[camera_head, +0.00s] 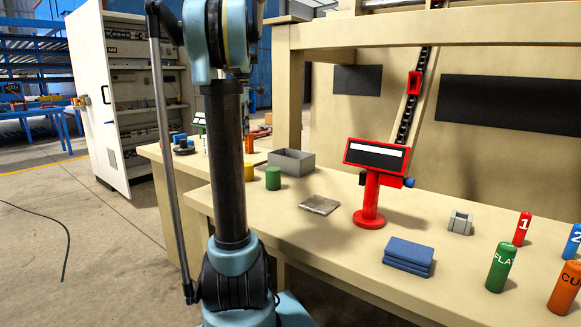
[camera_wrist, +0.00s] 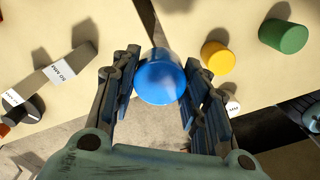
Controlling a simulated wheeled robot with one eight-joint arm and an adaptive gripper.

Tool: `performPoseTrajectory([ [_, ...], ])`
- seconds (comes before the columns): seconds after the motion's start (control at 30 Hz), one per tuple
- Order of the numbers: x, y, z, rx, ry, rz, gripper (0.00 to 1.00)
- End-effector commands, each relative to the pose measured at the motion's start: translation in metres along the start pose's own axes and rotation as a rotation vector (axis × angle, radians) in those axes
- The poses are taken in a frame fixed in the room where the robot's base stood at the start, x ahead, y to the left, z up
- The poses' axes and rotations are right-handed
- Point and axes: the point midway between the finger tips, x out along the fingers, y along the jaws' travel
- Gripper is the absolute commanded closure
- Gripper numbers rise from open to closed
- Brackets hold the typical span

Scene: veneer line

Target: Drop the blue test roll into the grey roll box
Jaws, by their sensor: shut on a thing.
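The blue test roll (camera_wrist: 160,82) shows in the wrist view as a round blue cylinder seen from its end. My gripper (camera_wrist: 162,60) is shut on it, with a finger on each side. The roll's lower part is hidden by its top face. The grey roll box (camera_head: 302,166) is an open, low, rectangular box on the bench in the head view, behind a green cylinder. The box does not show in the wrist view. I cannot make out my gripper in the head view, where my arm covers part of the bench.
A yellow cylinder (camera_wrist: 217,57) and a green cylinder (camera_wrist: 284,36) stand to the right of the held roll in the wrist view. The green one stands before the box in the head view (camera_head: 273,178). A red stand (camera_head: 370,195) and blue folded cloths (camera_head: 408,255) are farther right.

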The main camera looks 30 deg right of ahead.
Motion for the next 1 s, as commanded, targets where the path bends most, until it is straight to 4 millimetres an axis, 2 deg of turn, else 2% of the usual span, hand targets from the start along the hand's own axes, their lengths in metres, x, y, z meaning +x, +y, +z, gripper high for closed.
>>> performPoseTrajectory([
  [0.03, -0.003, -0.002, 0.022, 0.019, 0.000, 0.000, 0.89],
  [0.3, -0.016, -0.020, 0.123, 0.072, 0.000, 0.000, 0.89],
  [0.5, -0.023, -0.038, 0.178, 0.100, 0.000, 0.000, 0.89],
  [0.7, -0.026, -0.048, 0.201, 0.112, 0.000, -0.001, 0.89],
  [0.87, -0.020, -0.049, 0.204, 0.111, 0.000, -0.001, 0.89],
  [1.0, -0.007, -0.049, 0.203, 0.110, 0.000, -0.001, 0.89],
])
